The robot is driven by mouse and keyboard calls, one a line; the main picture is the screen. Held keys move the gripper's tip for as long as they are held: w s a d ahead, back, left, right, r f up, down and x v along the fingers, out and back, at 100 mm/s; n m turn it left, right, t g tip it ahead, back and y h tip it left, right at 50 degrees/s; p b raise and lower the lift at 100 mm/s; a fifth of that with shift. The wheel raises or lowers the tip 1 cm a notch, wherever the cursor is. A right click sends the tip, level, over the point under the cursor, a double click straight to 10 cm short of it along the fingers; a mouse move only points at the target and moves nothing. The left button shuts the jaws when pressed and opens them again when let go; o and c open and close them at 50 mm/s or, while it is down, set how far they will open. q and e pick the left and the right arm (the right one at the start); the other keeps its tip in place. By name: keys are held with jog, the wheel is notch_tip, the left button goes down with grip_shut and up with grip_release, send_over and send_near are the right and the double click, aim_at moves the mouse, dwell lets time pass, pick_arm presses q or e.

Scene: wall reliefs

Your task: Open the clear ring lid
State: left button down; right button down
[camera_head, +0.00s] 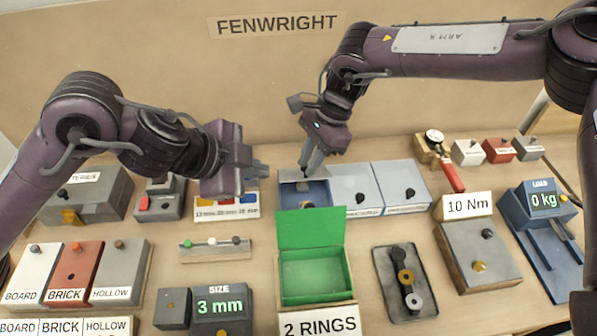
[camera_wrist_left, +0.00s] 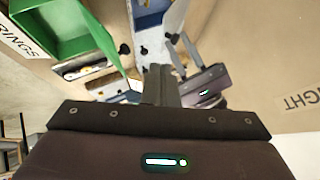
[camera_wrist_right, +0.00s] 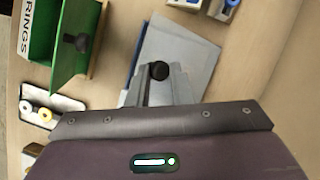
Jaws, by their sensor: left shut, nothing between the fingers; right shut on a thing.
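At the back middle, the left of three boxes in a row shows its blue inside (camera_head: 317,192), and its pale grey lid (camera_head: 289,175) is raised at the back. The lid's lettering is not readable. My right gripper (camera_head: 306,167) is shut on that lid's black knob (camera_wrist_right: 159,71), as the right wrist view shows the knob between the fingertips. My left gripper (camera_head: 262,167) is shut and empty, in the air to the left of this box. Its fingers (camera_wrist_left: 160,80) show closed in the left wrist view.
In front stands a green box (camera_head: 315,275) with its lid (camera_head: 312,228) upright, labelled "2 RINGS". A dark tray (camera_head: 404,285) with rings is to its right. Two closed grey-lidded boxes (camera_head: 356,188) stand beside the blue one. Blocks, a torque tool and a scale surround them.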

pick_arm(q)
jog(key=s+d, duration=0.1)
jog(key=s, duration=0.1)
pick_arm(e)
jog(key=shift+w+d+f, duration=0.1)
jog(key=shift+w+f, duration=0.1)
jog(key=shift+f, duration=0.05)
pick_arm(q)
send_near(310, 179)
jog(key=shift+m+y, duration=0.3)
jog(key=shift+m, duration=0.1)
jog(key=x, duration=0.2)
jog(key=s+x, duration=0.1)
jog(key=x, duration=0.1)
jog(key=shift+w+d+f, duration=0.2)
jog(key=shift+d+f, duration=0.1)
jog(key=shift+f, duration=0.1)
jog(key=shift+w+d+r, duration=0.1)
jog(key=shift+w+d, duration=0.1)
jog(key=shift+w, duration=0.4)
